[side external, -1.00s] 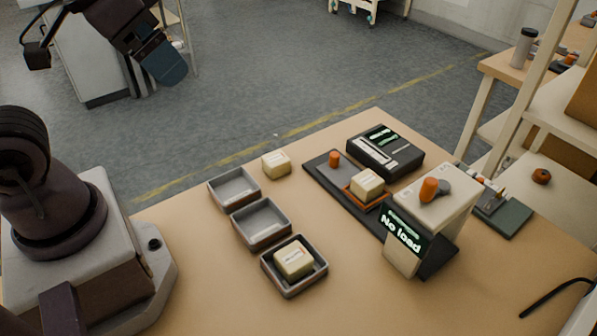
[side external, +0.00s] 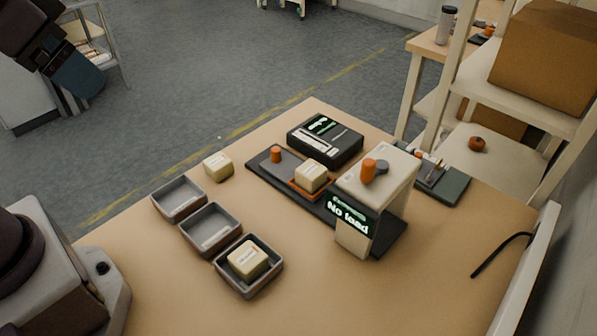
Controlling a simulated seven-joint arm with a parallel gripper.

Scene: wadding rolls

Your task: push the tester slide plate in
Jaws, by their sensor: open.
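The tester (side external: 378,185) is a pale housing with an orange knob on top and a dark screen reading "No load". It stands over a long dark base. The slide plate (side external: 290,161) is grey with an orange knob (side external: 276,155) at its far-left end. It lies on the base, out to the left of the housing. A pale wrapped block (side external: 311,174) sits on the plate in an orange-edged seat, just outside the housing. My gripper (side external: 84,84) hangs at the upper left, well away from the tester and touching nothing; its fingers are hard to make out.
Three grey trays line the table's left side: an empty far one (side external: 179,211), a middle one (side external: 192,246) and a near one (side external: 222,280) holding a block. A loose block (side external: 218,166) lies behind them. A dark device (side external: 325,151) stands behind the slide. The front table is clear.

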